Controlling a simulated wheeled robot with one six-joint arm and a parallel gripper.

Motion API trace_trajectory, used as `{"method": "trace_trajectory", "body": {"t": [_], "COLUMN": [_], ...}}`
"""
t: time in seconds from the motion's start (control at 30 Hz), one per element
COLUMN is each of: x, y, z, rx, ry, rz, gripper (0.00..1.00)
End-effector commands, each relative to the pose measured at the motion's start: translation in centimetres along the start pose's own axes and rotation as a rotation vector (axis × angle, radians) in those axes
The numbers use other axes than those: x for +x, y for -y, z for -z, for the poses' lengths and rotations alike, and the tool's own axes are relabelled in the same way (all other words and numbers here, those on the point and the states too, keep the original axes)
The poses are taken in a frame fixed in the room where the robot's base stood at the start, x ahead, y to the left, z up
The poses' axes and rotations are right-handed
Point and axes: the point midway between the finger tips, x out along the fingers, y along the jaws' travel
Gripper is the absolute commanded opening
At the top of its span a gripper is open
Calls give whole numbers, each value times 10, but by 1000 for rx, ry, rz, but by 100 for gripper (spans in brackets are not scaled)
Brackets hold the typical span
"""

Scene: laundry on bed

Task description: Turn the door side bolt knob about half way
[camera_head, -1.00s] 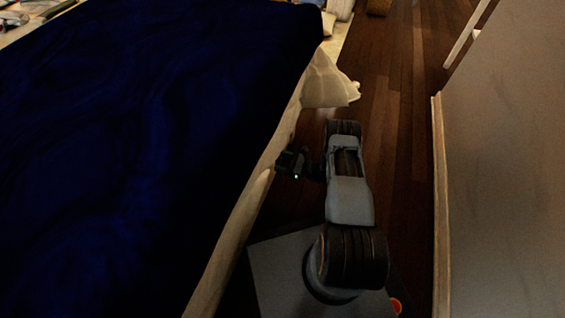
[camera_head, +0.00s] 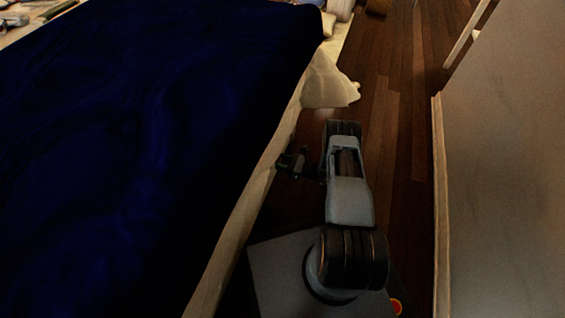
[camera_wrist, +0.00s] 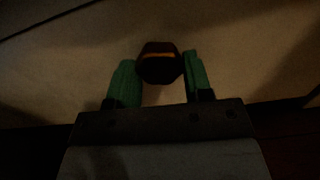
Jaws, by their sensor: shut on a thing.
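In the wrist view a dark, faceted knob (camera_wrist: 159,64) with an orange band across it sits against a tan surface. The two green fingers of my gripper (camera_wrist: 160,76) stand on either side of it and are shut on it. In the head view my gripper (camera_head: 290,163) is low beside the pale side of the bed. The knob cannot be made out in that view, and the wrist picture is dim.
A bed with a dark blue cover (camera_head: 150,130) fills the left. Pale cloth (camera_head: 328,84) hangs at its far corner. A grey panel with a wooden edge (camera_head: 500,180) stands on the right. Dark wooden floor (camera_head: 395,90) runs between them, open towards the back.

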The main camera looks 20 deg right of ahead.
Motion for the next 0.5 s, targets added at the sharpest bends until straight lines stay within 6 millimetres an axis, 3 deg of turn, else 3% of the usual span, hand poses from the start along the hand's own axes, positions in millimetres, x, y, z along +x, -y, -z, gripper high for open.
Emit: {"method": "trace_trajectory", "body": {"t": [0.5], "x": [0], "y": [-1], "z": [0], "rx": [446], "ry": [0], "rz": [1], "gripper": [22]}}
